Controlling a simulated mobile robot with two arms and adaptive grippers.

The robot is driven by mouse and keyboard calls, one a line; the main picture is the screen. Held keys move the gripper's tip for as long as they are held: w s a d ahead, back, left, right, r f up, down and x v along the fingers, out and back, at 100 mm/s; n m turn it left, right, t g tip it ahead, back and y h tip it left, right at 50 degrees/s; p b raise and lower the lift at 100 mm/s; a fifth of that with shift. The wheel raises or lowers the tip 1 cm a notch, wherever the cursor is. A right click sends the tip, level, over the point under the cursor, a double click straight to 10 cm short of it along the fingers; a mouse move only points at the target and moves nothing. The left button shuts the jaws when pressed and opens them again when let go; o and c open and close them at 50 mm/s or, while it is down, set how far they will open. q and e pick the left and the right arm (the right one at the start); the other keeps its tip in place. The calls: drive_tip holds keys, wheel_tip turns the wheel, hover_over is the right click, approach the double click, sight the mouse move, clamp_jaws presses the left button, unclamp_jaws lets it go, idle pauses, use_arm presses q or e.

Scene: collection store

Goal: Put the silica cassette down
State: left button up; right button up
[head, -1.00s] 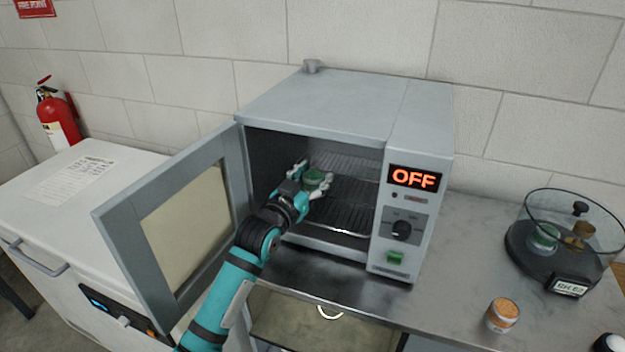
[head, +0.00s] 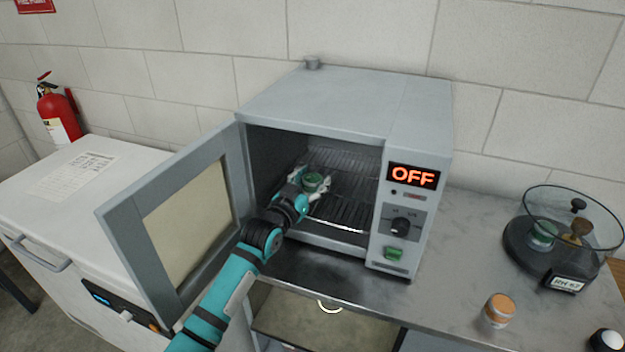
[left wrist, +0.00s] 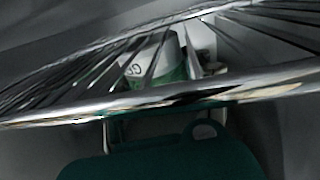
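The silica cassette (head: 313,181), a small round green-and-white tub, stands on the wire rack (head: 345,212) inside the open oven (head: 320,105). My left gripper (head: 311,183) reaches in through the doorway, its pale fingers around the cassette's near side. The fingers look spread, and I see no firm grip. In the left wrist view the cassette (left wrist: 155,62) shows through the rack's wires, partly hidden by them and by the shiny front rail (left wrist: 160,103). A pale finger is beside it there with a dark gap between. My right gripper is not in view.
The oven door (head: 185,225) stands open at the left, close to my arm. The oven display reads OFF. On the bench at right are an orange-lidded jar (head: 499,311) and a glass vessel (head: 562,240) holding another green tub. A white cabinet (head: 75,215) stands left.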

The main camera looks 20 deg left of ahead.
use_arm(q)
drive_tip(key=o, duration=0.3)
drive_tip(key=shift+r, duration=0.15)
drive_tip(key=s, duration=0.4)
drive_tip(key=s+a+b, duration=0.1)
drive_tip(key=s, duration=0.3)
drive_tip(key=s+a, duration=0.1)
drive_tip(key=s, duration=0.3)
